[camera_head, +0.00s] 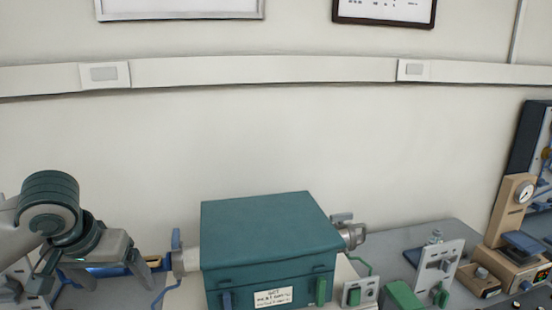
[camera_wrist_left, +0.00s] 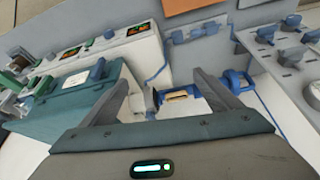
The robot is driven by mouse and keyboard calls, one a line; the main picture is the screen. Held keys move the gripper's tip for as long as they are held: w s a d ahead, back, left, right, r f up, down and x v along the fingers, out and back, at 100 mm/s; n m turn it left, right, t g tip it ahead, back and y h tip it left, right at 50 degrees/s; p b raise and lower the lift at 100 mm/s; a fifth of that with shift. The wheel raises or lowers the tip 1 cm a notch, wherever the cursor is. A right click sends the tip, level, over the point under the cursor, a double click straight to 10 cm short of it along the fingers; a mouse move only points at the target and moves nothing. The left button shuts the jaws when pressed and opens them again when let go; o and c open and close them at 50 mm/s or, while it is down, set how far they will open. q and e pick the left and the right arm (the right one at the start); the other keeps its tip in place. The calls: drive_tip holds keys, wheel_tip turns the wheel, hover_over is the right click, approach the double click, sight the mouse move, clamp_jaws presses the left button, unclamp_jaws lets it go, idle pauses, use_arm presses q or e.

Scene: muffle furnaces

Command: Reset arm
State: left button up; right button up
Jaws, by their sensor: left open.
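My left gripper (camera_head: 106,268) is at the lower left of the head view, with its arm coming in from the left edge. Its two fingers are spread apart and I see nothing held between them. In the left wrist view the open fingers (camera_wrist_left: 163,88) reach up on either side of a blue fitting with a tan part (camera_wrist_left: 180,95), which lies beyond the gap. Whether they touch it I cannot tell. My right gripper is not in view.
A teal furnace box (camera_head: 265,240) with a label stands just right of my left gripper. Panels with switches (camera_head: 440,265) and a tan instrument with a round gauge (camera_head: 515,205) stand farther right. The wall above is bare apart from a rail (camera_head: 260,70) and frames.

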use_arm(q)
drive_tip(key=s+d+f+m+h, duration=0.25)
drive_tip(key=d+f, duration=0.45)
drive_tip(key=f, duration=0.5)
drive_tip(key=s+d+f+m+h, duration=0.1)
drive_tip(key=s+d+f, duration=0.45)
drive_tip(key=f, duration=0.75)
drive_tip(key=s+a+f+g+y, duration=0.1)
drive_tip(key=s+a+f+y, duration=0.1)
drive_tip(key=s+f, duration=0.65)
drive_tip(key=s+a+f+y, duration=0.15)
drive_tip(key=s+f, duration=0.35)
drive_tip(key=s, duration=0.6)
wheel_tip(320, 180, down, 29)
drive_tip(key=s+g, duration=0.1)
drive_tip(key=s+a+f, duration=0.2)
drive_tip(key=s+f, duration=0.6)
drive_tip(key=s, duration=0.1)
drive_tip(key=s+a+f+g, duration=0.1)
drive_tip(key=s+f, duration=0.7)
drive_tip(key=shift+s+a+f+g, duration=0.3)
drive_tip(key=shift+s+a, duration=0.05)
drive_tip(key=shift+a, duration=0.05)
